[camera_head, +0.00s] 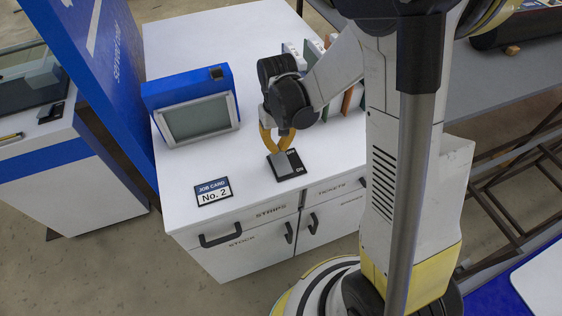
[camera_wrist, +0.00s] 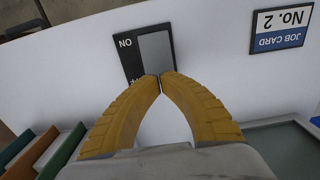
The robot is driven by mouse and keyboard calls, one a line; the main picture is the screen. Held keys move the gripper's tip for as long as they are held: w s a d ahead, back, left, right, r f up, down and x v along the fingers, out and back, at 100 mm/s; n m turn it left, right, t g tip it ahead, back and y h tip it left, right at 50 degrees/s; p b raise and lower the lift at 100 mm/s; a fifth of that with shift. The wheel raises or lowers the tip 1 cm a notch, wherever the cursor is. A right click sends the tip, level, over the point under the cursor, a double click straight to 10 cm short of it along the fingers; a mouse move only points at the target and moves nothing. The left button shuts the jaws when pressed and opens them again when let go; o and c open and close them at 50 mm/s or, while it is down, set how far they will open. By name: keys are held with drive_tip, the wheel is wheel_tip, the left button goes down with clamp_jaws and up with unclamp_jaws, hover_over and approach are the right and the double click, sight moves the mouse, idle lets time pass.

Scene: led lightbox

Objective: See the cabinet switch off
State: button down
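The cabinet switch is a black plate (camera_head: 294,172) marked OFF and ON with a grey rocker (camera_head: 278,161), on the white cabinet top. In the wrist view the plate (camera_wrist: 130,55) shows ON at its far end; the OFF marking is mostly hidden by a finger. My gripper (camera_head: 279,152) has yellow fingers, with its tips together and nothing held. In the wrist view the fingertips (camera_wrist: 160,79) are at the OFF end of the grey rocker (camera_wrist: 156,50). I cannot tell whether they touch it, or which way the rocker is tilted. The blue lightbox (camera_head: 225,75) has a grey, unlit-looking screen.
A job card No. 2 (camera_head: 213,191) lies on the white cabinet (camera_head: 180,205) left of the switch. Several coloured upright panels (camera_wrist: 45,150) stand behind my gripper. A blue service sign (camera_head: 100,60) rises at the left. The cabinet top between card and switch is clear.

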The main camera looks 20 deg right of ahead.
sight(278, 156)
drive_tip(key=shift+f+b, duration=1.55)
drive_tip(key=shift+f, duration=0.25)
idle(0.6)
drive_tip(key=shift+r+p, duration=2.55)
drive_tip(key=shift+r, duration=1)
drive_tip(key=s+r+t, duration=0.7)
drive_tip(key=s+r, duration=0.5)
drive_tip(key=r, duration=0.5)
drive_tip(key=shift+s, duration=0.4)
